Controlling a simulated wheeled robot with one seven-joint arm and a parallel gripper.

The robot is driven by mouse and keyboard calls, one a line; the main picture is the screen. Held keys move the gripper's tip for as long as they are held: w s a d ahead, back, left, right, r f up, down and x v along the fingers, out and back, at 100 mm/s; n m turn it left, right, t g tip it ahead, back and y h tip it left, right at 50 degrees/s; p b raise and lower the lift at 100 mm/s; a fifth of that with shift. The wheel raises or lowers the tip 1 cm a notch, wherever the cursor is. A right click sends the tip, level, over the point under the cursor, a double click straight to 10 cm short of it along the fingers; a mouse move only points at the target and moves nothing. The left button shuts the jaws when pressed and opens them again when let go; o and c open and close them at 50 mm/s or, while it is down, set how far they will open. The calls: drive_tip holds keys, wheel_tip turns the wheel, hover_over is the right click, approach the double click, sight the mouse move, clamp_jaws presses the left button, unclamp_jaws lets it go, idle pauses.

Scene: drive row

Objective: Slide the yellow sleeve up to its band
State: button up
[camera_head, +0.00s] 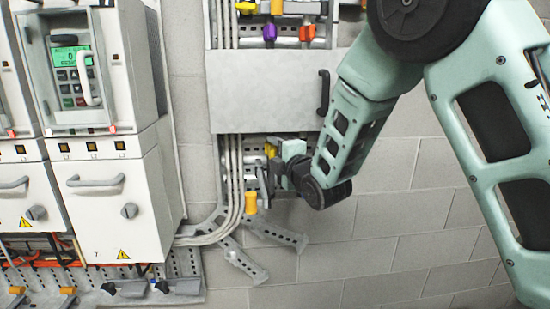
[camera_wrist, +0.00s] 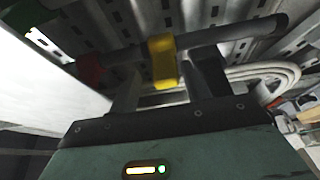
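In the wrist view, a yellow sleeve (camera_wrist: 163,60) sits on a dark rod (camera_wrist: 262,33) that crosses beyond my fingertips. My gripper (camera_wrist: 167,82) has its two fingers apart, one on each side of the sleeve, with gaps that seem to show between. A red piece (camera_wrist: 91,68) is further left along the rod and looks like a band, though I cannot be sure. In the head view, my gripper (camera_head: 268,177) is at the wall below the grey cover. A yellow piece (camera_head: 251,202) shows just below it and another (camera_head: 270,150) above. The fingertips are partly hidden there.
The grey cover panel (camera_head: 263,92) with a black handle (camera_head: 323,92) hangs above my gripper. Pale conduits (camera_head: 233,170) run down beside it. White drive cabinets (camera_head: 112,205) stand at left. Perforated rails (camera_head: 245,265) lie below. The block wall at lower right is bare.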

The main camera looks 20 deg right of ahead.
drive_tip(key=shift+s+f, duration=0.15)
drive_tip(key=s+d+b, duration=0.3)
drive_tip(key=s+b, duration=1.1)
drive_tip(key=s, duration=0.2)
drive_tip(key=shift+s+d+b, duration=0.2)
drive_tip(key=shift+s+b, duration=0.15)
drive_tip(key=shift+b, duration=0.05)
